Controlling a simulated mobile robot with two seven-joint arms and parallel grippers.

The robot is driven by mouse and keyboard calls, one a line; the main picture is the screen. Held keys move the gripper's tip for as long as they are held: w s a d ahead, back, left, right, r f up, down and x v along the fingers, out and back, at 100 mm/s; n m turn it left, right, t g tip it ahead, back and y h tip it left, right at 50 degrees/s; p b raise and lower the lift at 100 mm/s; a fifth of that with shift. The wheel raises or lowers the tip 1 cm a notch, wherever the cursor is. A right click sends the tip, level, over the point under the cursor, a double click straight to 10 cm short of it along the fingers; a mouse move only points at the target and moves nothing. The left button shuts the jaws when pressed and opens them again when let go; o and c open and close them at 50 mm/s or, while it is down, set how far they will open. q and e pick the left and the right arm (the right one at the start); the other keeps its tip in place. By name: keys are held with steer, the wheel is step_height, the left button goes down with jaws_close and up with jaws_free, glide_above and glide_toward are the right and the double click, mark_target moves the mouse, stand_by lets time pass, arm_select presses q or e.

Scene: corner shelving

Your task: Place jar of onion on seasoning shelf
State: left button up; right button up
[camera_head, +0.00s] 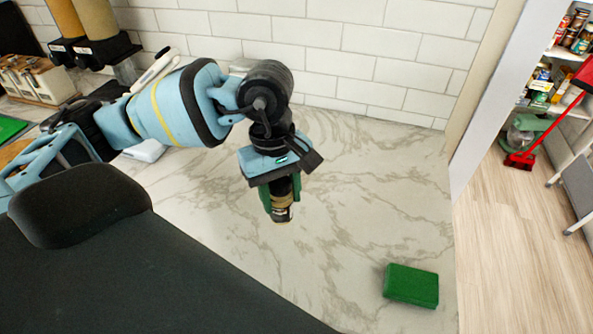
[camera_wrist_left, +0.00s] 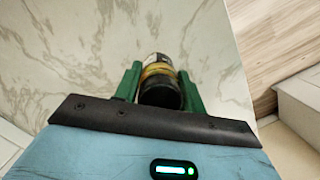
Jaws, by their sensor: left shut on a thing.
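My left gripper (camera_head: 279,191) is shut on a small jar (camera_head: 282,211) with a dark lid and a yellowish band. The jar hangs lid up between the green fingers, above the marble counter. In the left wrist view the jar (camera_wrist_left: 160,82) sits between the two fingers of my left gripper (camera_wrist_left: 160,85), its dark lid toward the camera. Its label cannot be read. A shelf with jars and cans (camera_head: 560,85) shows at the far right, beyond the counter; whether it is the seasoning shelf I cannot tell. My right gripper is not in view.
A green sponge-like block (camera_head: 411,285) lies on the marble counter (camera_head: 350,190) near its right edge. A red broom (camera_head: 520,160) leans by the shelves. Dispensers (camera_head: 95,45) and a wooden box (camera_head: 35,78) stand at left. The middle of the counter is clear.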

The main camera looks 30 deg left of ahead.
arm_select(q)
steer(key=shift+w+a+f+p, duration=0.15)
steer(key=shift+w+a+f, duration=0.5)
steer(key=shift+w, duration=0.95)
steer(key=shift+w+a+f+p, duration=0.15)
steer(key=shift+w+a+f, duration=0.5)
steer(key=shift+w, duration=0.9)
steer(key=shift+w+a+f+p, duration=0.15)
steer(key=shift+w+a+f, duration=0.25)
steer(key=shift+w+f, duration=0.85)
steer(key=shift+w+r, duration=0.3)
steer(key=shift+w, duration=0.05)
steer(key=shift+f, duration=0.1)
steer(key=o, duration=1)
steer(key=shift+o, duration=0.2)
steer(key=r, duration=0.4)
steer(key=a+r, duration=0.1)
steer(key=r, duration=0.3)
steer(key=w+r, duration=0.1)
steer(key=r, duration=0.3)
steer(key=shift+a+r+b, duration=0.1)
steer(key=shift+a+b, duration=0.15)
steer(key=shift+b, duration=0.15)
